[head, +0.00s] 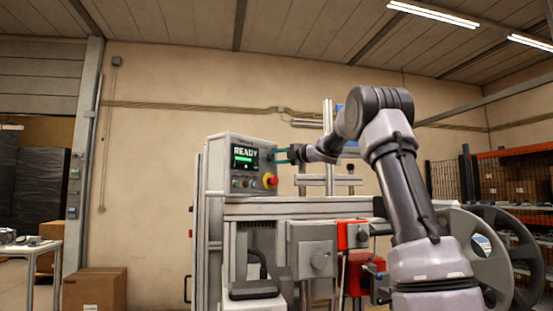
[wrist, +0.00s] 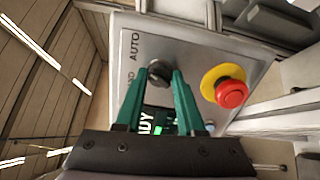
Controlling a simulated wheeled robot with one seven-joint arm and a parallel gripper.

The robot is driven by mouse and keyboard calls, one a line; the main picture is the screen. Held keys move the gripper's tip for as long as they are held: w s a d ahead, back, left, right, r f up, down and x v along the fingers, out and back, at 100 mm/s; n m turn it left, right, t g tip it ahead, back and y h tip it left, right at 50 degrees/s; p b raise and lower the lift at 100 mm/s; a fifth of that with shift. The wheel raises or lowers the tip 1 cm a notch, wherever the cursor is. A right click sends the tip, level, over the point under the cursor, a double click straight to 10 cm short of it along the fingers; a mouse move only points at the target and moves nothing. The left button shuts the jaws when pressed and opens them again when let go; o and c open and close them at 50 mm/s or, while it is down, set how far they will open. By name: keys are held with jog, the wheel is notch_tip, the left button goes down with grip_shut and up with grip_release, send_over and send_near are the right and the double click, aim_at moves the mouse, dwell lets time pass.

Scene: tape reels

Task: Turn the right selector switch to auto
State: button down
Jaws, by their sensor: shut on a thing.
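The right selector switch (wrist: 158,72) is a dark round knob on the grey control panel (wrist: 190,55). In the wrist view, the green fingertips of my gripper (wrist: 160,80) close on it from both sides. An AUTO label stands beside the knob; a second label is partly cut off by a finger. I cannot tell which label the knob points to. In the head view, my gripper (head: 274,156) reaches the panel from the right, beside the READY screen (head: 245,157). The fingers hide the switch there.
A red stop button (wrist: 231,93) with a yellow collar sits close to my gripper. Small dark knobs (head: 243,183) lie below the screen. A machine frame with grey and red boxes (head: 352,235) stands below my arm. Large reels (head: 485,250) are at the right.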

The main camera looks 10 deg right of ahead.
jog(key=shift+m, duration=0.7)
jog(key=c, duration=0.5)
grip_release()
jog(key=v, duration=1)
jog(key=shift+s+d, duration=0.3)
jog(key=shift+m, duration=0.3)
